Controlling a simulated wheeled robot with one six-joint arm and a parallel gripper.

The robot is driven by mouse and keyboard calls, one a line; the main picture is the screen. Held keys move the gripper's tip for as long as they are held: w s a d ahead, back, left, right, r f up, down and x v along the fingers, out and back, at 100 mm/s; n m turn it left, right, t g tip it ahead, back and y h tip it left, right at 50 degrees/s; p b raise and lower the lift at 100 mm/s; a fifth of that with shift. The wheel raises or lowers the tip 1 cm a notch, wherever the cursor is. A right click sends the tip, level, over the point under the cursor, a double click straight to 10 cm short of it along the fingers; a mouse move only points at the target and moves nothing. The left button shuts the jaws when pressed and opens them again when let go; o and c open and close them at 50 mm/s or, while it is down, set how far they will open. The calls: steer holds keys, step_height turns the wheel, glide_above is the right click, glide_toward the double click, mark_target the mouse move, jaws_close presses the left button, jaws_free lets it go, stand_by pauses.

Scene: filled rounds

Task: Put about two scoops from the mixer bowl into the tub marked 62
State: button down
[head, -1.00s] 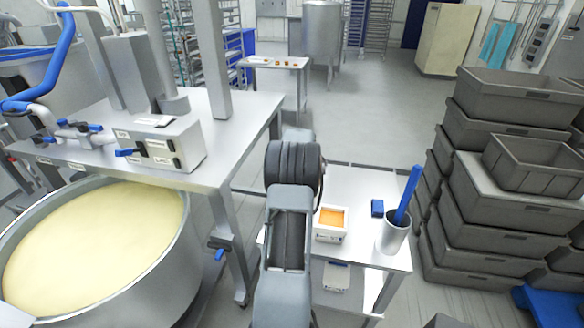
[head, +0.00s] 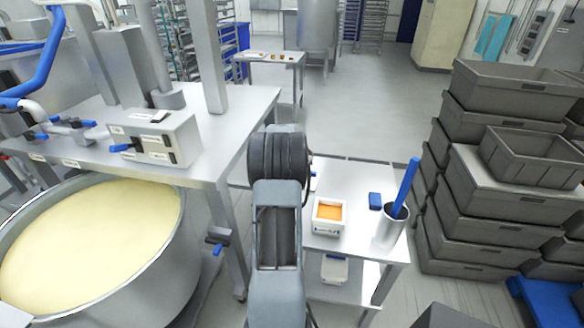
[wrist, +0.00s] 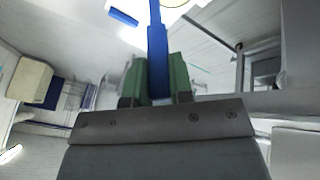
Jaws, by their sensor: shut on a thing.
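The large steel mixer bowl (head: 165,285) stands at the left in the head view, holding pale yellow contents. A small white tub (head: 328,229) with an orange filling stands on the small steel table right of my arm. Its front label is too small to read, so I cannot tell whether it says 62. In the wrist view, my gripper (wrist: 158,78), with green fingers, is shut on a blue handle (wrist: 156,48). The far end of that tool is out of clear view. In the head view my arm hides the gripper.
A steel pot (head: 391,228) with a blue-handled tool and a blue block (head: 375,200) share the small table (head: 350,180). A white container (head: 334,268) sits on its lower shelf. Grey crates (head: 480,200) are stacked at the right. A steel bench (head: 240,110) stands behind the bowl.

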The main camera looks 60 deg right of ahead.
steer(key=shift+w+a+f+h+b, duration=0.4)
steer(key=shift+f+b, duration=0.1)
steer(key=shift+b, duration=0.1)
steer(key=shift+a+b, duration=0.1)
steer(key=shift+b, duration=0.5)
steer(key=a+h+b, duration=0.1)
steer(key=b, duration=0.3)
steer(key=w+g+h+b, duration=0.1)
steer(key=b, duration=0.4)
steer(key=shift+w+a+f+n+g, duration=0.1)
steer(key=shift+a+f+n+g, duration=0.2)
steer(key=shift+a+n, duration=0.1)
steer(key=shift+w+a+f+b, duration=0.15)
steer(key=shift+a+b, duration=0.05)
steer(key=shift+b, duration=0.8)
steer(key=b, duration=0.1)
steer(key=a+h+b, duration=0.1)
steer(key=b, duration=0.1)
steer(key=shift+w+f+g, duration=0.2)
steer(key=shift+w+g, duration=0.05)
steer(key=shift+g, duration=0.05)
steer(key=shift+w+a+f+h+b, duration=0.15)
steer(key=shift+h+b, duration=0.15)
steer(key=shift+b, duration=0.85)
steer(key=shift+a+n+b, duration=0.1)
steer(key=shift+n+b, duration=0.2)
